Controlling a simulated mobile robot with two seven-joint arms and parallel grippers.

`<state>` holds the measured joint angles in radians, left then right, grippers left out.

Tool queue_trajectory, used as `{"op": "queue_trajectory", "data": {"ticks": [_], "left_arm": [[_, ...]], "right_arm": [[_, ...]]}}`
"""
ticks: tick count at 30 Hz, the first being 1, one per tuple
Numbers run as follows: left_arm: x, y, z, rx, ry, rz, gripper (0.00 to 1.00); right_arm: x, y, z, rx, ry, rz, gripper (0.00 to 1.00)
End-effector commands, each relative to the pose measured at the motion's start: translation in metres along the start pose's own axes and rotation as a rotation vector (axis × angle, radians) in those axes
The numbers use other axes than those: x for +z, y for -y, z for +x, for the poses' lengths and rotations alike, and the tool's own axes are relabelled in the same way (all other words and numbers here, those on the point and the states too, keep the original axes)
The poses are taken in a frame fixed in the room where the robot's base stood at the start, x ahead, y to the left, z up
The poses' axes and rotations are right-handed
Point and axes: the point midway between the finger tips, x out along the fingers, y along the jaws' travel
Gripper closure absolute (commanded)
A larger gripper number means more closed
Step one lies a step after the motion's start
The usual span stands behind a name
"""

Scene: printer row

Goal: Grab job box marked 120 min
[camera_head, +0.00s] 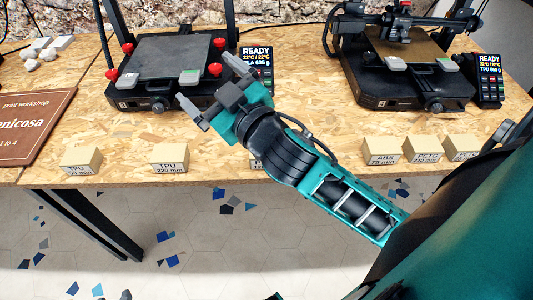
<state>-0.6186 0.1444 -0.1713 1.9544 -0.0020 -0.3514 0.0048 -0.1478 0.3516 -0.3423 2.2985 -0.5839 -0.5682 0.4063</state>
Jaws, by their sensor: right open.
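Small cardboard job boxes stand along the front edge of the wooden table. The left one (80,161) reads TPU with a blurred time, and another (169,158) reads TPU 220 min. A box (257,163) is mostly hidden behind my right arm, its label unreadable. To the right stand an ABS box (381,151) that seems to read 75 min, a PETG box (422,149) that seems to read 240 min, and a box (461,147) with an unclear time. I cannot read 120 min on any. My right gripper (213,87) is open and empty, over the table beyond the boxes. My left gripper is out of view.
One printer (170,60) stands just beyond my right gripper, with a READY screen (257,62) beside it. Another printer (405,65) stands at right with its screen (489,65). A brown sign (35,125) lies at left. Bare table (130,135) lies between the left boxes and printer.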

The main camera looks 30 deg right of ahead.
Motion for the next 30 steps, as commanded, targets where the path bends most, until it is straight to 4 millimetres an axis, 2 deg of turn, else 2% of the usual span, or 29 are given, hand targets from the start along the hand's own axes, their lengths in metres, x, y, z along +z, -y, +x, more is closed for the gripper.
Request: {"op": "queue_trajectory", "data": {"ticks": [1, 3, 6, 9, 11, 13, 15, 17, 20, 21, 23, 24, 27, 30], "left_arm": [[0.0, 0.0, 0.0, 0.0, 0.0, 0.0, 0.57], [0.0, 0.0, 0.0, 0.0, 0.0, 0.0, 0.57], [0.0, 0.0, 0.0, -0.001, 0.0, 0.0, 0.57], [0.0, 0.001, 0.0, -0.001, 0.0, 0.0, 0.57], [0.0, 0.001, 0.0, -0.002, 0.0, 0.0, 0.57], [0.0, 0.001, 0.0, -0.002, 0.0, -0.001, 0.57], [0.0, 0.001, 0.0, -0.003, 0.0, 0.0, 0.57], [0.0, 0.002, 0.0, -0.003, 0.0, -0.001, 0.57], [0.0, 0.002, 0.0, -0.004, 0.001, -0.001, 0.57], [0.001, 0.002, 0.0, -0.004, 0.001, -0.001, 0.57], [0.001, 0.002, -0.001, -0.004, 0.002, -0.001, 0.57], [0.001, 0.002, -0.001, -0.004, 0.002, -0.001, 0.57], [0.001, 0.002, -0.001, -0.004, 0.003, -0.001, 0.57], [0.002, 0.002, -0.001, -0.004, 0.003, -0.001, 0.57]], "right_arm": [[-0.028, 0.004, 0.008, -0.028, -0.131, -0.045, 0.0], [-0.064, 0.018, 0.012, -0.095, -0.32, -0.114, 0.0], [-0.105, 0.047, 0.006, -0.235, -0.566, -0.232, 0.0], [-0.125, 0.081, -0.008, -0.422, -0.762, -0.374, 0.0], [-0.125, 0.101, -0.019, -0.552, -0.849, -0.47, 0.0], [-0.115, 0.122, -0.03, -0.718, -0.917, -0.593, 0.0], [-0.095, 0.136, -0.04, -0.893, -0.943, -0.725, 0.0], [-0.071, 0.141, -0.045, -1.047, -0.927, -0.843, 0.0], [-0.021, 0.133, -0.048, -1.301, -0.821, -1.044, 0.0], [0.0, 0.123, -0.047, -1.396, -0.749, -1.124, 0.0], [0.029, 0.102, -0.045, -1.524, -0.614, -1.233, 0.0], [0.047, 0.085, -0.043, -1.6, -0.513, -1.297, 0.0], [0.08, 0.037, -0.038, -1.735, -0.238, -1.423, 0.0], [0.098, -0.006, -0.036, -1.81, 0.007, -1.495, 0.0]]}}
